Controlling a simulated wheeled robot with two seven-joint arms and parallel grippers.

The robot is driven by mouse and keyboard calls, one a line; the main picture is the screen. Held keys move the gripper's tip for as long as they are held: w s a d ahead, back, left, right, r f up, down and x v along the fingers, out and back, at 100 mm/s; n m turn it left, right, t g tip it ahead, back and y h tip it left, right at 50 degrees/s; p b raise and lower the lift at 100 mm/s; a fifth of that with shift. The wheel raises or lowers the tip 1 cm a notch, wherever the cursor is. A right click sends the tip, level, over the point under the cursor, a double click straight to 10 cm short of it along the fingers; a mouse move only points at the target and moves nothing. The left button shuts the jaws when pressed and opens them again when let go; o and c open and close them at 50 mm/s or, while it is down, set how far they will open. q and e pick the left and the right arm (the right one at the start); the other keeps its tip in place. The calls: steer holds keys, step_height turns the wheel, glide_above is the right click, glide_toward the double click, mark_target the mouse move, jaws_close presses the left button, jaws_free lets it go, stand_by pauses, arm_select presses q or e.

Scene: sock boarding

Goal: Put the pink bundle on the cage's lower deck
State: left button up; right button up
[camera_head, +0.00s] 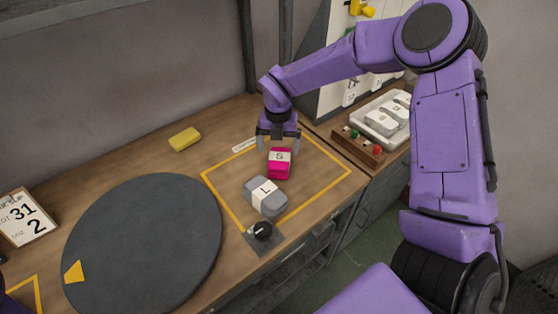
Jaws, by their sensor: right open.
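The pink bundle (279,168) with a white band marked with a letter lies inside the yellow taped outline on the wooden bench. My right gripper (279,145) points down at the bundle's far end. Its fingers are apart, one toward each side of the bundle; I cannot tell whether they touch it. A grey bundle (254,189) with a white band marked "L" lies just in front of the pink one. I cannot make out the cage or its lower deck with certainty. My left gripper is not in view.
A large dark round disc (145,245) with a yellow wedge covers the bench's left. A yellow block (184,139) lies behind. A pale tray of white-banded bundles (400,103) and a button box (358,148) stand right.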

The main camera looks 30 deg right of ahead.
mark_target(280, 155)
steer(key=f, duration=0.1)
steer(key=f+p, duration=0.1)
steer(key=f, duration=0.2)
steer(key=shift+w+d+f, duration=0.1)
steer(key=shift+d+f, duration=0.15)
steer(key=shift+f, duration=0.3)
steer(key=c, duration=1.1)
steer(key=shift+r, duration=0.1)
